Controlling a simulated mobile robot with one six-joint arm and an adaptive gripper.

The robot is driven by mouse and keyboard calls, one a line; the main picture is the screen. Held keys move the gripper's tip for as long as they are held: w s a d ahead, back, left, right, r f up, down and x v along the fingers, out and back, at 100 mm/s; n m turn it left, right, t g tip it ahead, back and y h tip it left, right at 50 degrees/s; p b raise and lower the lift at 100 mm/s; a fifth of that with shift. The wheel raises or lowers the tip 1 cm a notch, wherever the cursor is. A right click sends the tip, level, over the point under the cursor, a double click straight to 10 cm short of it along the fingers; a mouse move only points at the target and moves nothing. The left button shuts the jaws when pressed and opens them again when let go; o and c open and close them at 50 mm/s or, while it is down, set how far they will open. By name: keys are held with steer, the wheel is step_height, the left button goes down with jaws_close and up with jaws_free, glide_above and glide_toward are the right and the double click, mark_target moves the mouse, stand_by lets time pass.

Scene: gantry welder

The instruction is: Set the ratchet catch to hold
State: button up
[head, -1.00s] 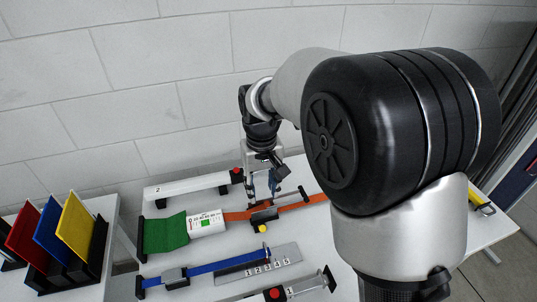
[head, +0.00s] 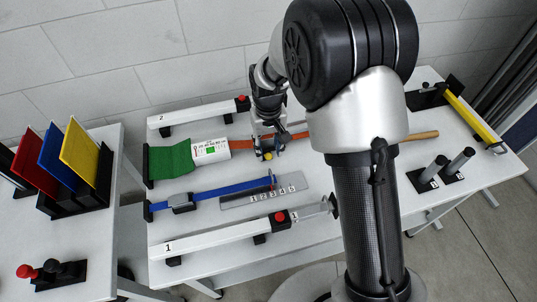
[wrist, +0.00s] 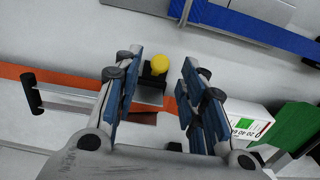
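The ratchet sits on the orange strap (wrist: 65,88) at the back of the table. Its catch shows as a yellow knob (wrist: 159,64) on a small dark block. The knob also shows in the head view (head: 267,156), just in front of my gripper (head: 266,142). In the wrist view my gripper (wrist: 158,72) is open, with its blue-padded fingers on either side of the knob and a gap to each. A dark bar (wrist: 33,94), apparently the ratchet handle, lies left of the fingers. The ratchet body is partly hidden by my fingers.
A white gauge box (head: 210,150) and green webbing (head: 168,161) lie left. In front are a blue strap (head: 226,187), a numbered plate (head: 262,194) and a white bar (head: 215,236). A second white bar (head: 200,113) lies behind. A yellow bar (head: 472,120) is at right.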

mark_target(267, 156)
steer(key=shift+f+b, duration=0.3)
steer(key=shift+f, duration=1.1)
steer(key=shift+c, duration=0.3)
jaws_close()
